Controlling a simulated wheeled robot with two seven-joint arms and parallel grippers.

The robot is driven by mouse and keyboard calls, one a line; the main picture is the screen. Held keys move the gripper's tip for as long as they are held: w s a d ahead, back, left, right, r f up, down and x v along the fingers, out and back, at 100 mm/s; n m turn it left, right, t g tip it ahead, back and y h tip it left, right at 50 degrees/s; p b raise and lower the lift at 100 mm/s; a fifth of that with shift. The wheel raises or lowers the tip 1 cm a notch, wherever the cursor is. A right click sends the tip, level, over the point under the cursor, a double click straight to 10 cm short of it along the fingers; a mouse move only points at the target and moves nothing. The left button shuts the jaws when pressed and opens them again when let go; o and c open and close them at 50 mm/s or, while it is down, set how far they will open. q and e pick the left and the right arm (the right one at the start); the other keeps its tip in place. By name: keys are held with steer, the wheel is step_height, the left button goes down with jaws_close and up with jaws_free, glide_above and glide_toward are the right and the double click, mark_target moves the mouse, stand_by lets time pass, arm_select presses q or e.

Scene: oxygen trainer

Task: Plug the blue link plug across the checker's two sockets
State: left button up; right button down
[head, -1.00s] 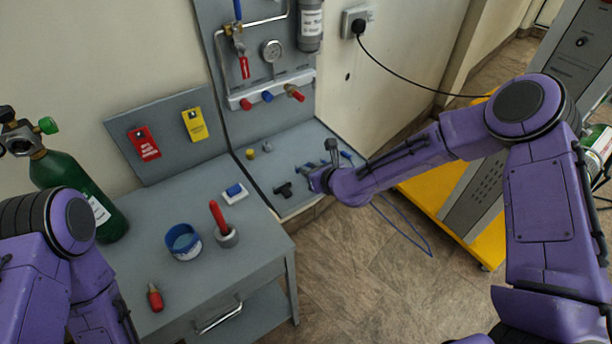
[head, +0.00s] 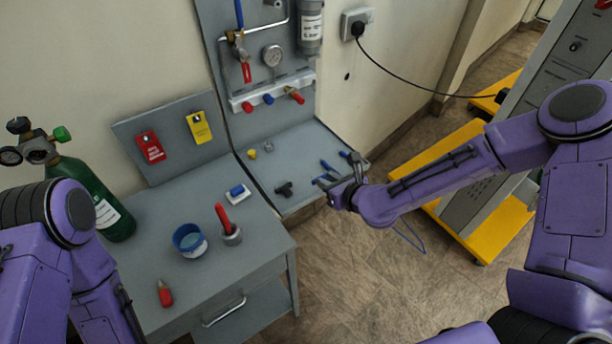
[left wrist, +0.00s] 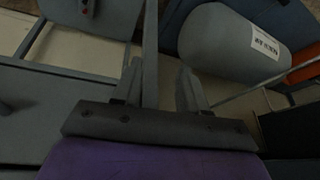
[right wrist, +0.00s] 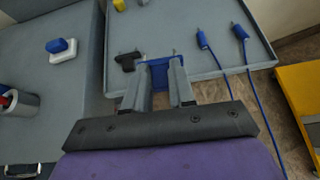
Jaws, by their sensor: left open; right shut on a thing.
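The blue link plug (right wrist: 158,76) is between the fingers of my right gripper (right wrist: 160,66), which is shut on it; a thin pin shows at its far side. In the head view this gripper (head: 332,184) is at the front right edge of the grey tray, and the plug is hard to make out. My left gripper (left wrist: 160,72) is open and empty in the left wrist view; its fingers are out of the head view. I cannot tell for sure which thing is the checker, and I cannot make out its two sockets.
A black part (right wrist: 128,61) lies just left of the plug. Two blue leads (right wrist: 203,40) lie at the right of the tray (right wrist: 200,15). A blue-and-white block (head: 238,193), cup (head: 189,241) and red-handled tool (head: 223,218) stand on the bench. A grey cabinet (head: 535,110) stands right.

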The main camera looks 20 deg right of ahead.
steer(key=f+p+v, duration=0.1)
steer(key=p+v, duration=0.2)
steer(key=v, duration=0.5)
steer(key=shift+s, duration=0.3)
steer(key=shift+f, duration=0.1)
